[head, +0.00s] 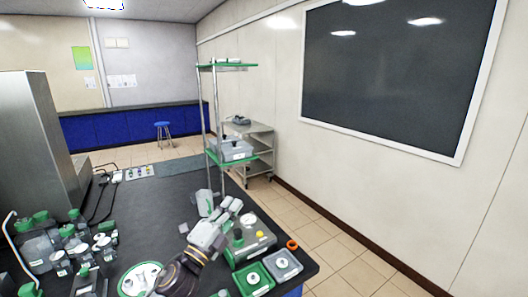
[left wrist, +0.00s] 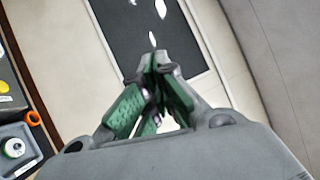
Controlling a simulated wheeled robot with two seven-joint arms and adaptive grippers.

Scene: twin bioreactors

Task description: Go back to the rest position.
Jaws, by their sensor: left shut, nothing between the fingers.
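My left gripper (head: 235,207) is in the head view, above the right part of the dark bench (head: 150,205). Its arm comes up from the bottom edge. In the left wrist view, the green-padded fingers of the left gripper (left wrist: 157,62) meet at their tips with nothing between them. The gripper is apart from the bench items, though it overlaps some of them in the head view. My right gripper is not in view.
A device with a yellow button (head: 260,234) sits near the bench's right edge, beside an orange ring (head: 292,245). Green-capped bottles (head: 75,215) crowd the left. A shelf rack (head: 204,110) stands behind. The tiled floor (head: 335,262) at right is clear.

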